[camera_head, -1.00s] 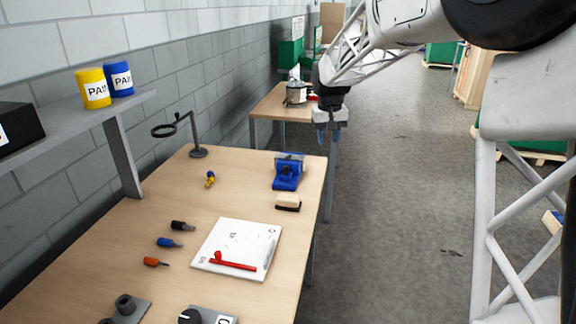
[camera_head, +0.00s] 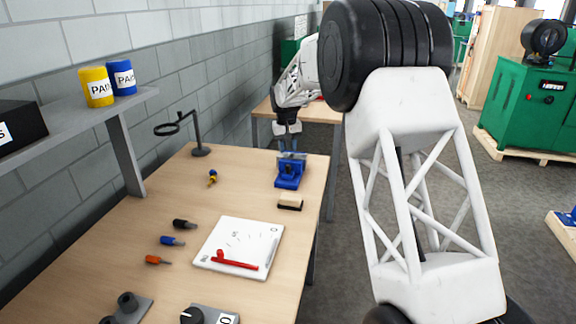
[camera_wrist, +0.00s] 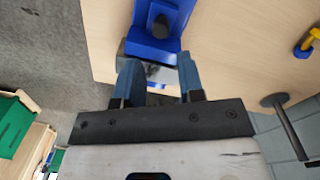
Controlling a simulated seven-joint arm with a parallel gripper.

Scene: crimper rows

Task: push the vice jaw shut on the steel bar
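The blue vice (camera_head: 289,178) stands near the far right corner of the workbench. My gripper (camera_head: 289,146) is above its far end, pointing down. In the wrist view the blue vice (camera_wrist: 152,42) is at the top, with a dark round knob or screw end on it. My gripper (camera_wrist: 159,78) is open there, its two blue-grey fingers apart. A grey metal part of the vice shows between and just beyond the fingertips. I cannot tell whether the fingers touch it. I cannot make out the steel bar or the gap between the jaws.
A wooden brush (camera_head: 290,204) lies just in front of the vice. A magnifier lamp (camera_head: 199,140) stands at the back left, with a small yellow-and-blue tool (camera_head: 212,178) nearby. A white board (camera_head: 237,246) with a red tool lies nearer.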

